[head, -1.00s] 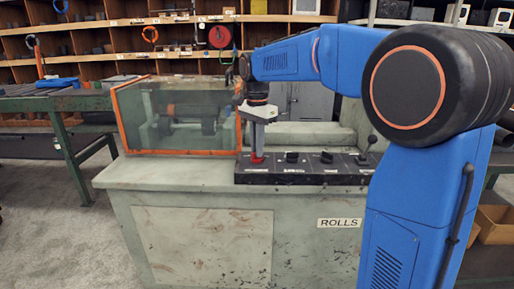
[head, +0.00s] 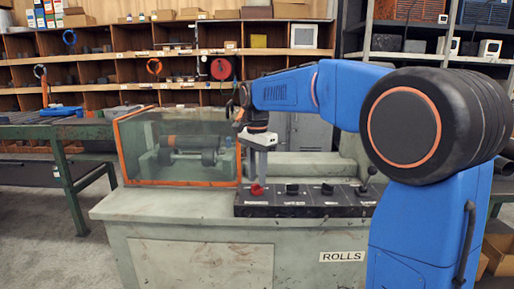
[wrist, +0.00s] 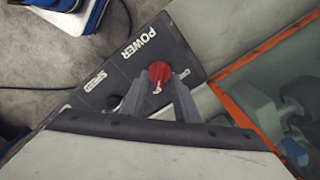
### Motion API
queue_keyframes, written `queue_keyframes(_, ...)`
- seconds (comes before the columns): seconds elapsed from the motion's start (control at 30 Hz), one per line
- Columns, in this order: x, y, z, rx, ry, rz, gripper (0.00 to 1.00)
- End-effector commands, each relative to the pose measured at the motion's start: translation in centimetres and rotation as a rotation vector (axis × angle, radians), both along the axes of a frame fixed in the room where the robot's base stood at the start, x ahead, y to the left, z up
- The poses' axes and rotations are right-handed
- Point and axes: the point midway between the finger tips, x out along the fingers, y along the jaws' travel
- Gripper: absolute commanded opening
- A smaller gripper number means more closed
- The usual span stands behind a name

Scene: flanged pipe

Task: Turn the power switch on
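The power switch is a red rotary knob (head: 257,190) at the left end of the black control panel (head: 300,209). It also shows in the wrist view (wrist: 159,72), beside the word POWER, with a small white mark at its near edge. My gripper (head: 258,177) points straight down over the knob. In the wrist view my gripper (wrist: 158,86) is open, its two grey fingers standing apart on either side of the knob, with gaps visible. I cannot tell whether the fingertips reach down beside the knob or stop just above it.
Right of the red knob are two black knobs (head: 292,189) and a lever (head: 366,181). An orange-framed clear guard (head: 180,147) stands close to the left of my gripper. The green machine cabinet (head: 200,247) carries the panel. Wooden shelves (head: 100,75) fill the back.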

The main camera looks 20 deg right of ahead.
Motion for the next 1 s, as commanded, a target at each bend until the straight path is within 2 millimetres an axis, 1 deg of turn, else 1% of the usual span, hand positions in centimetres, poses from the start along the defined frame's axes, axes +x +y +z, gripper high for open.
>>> queue_keyframes(0.5,0.1,0.0,10.2,0.001,-0.004,0.000,0.28)
queue_keyframes(0.63,0.1,0.0,12.5,0.000,-0.003,0.000,0.28)
queue_keyframes(0.8,0.1,0.0,14.7,0.000,-0.002,0.000,0.28)
queue_keyframes(1.0,0.0,0.0,15.8,0.000,-0.001,0.000,0.28)
